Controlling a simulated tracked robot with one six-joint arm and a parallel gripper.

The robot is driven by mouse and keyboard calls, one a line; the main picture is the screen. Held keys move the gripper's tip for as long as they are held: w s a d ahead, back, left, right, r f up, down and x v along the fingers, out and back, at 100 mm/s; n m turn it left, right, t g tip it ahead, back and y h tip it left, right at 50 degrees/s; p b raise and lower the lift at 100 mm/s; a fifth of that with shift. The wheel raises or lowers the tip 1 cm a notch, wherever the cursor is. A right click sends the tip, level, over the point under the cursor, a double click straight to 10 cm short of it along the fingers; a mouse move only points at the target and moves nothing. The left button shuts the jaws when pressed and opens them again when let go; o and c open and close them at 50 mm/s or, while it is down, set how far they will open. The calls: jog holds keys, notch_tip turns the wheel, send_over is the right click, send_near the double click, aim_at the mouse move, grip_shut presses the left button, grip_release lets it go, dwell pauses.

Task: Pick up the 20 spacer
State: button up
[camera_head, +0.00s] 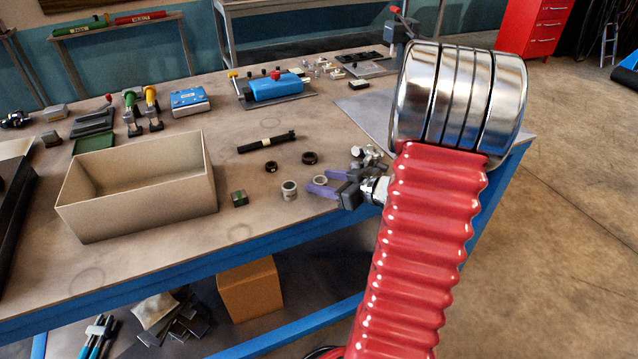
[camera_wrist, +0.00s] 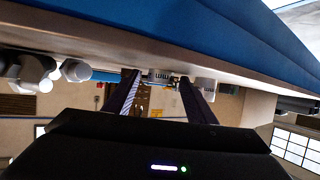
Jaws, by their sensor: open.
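Two pale metal ring-shaped spacers stand on the bench: a larger spacer (camera_head: 289,190) and a smaller spacer (camera_head: 320,180). No size marking is readable, so I cannot tell which is the 20. My gripper (camera_head: 318,182) is open, low over the bench, pointing left, with its purple fingers around or just beside the smaller spacer. The wrist view is upside down. There, one marked spacer (camera_wrist: 160,75) shows between the fingertips of my gripper (camera_wrist: 158,80); a second marked spacer (camera_wrist: 205,86) shows beside the right finger. Whether the fingers touch either is unclear.
Two black rings (camera_head: 270,167) (camera_head: 309,158) and a black rod (camera_head: 266,142) lie behind the spacers. Silver knobbed parts (camera_head: 366,155) sit close behind my gripper. The bench's blue front edge (camera_head: 250,240) is near.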

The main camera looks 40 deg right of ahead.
jog(key=shift+c, duration=0.6)
jog(key=c, duration=1.1)
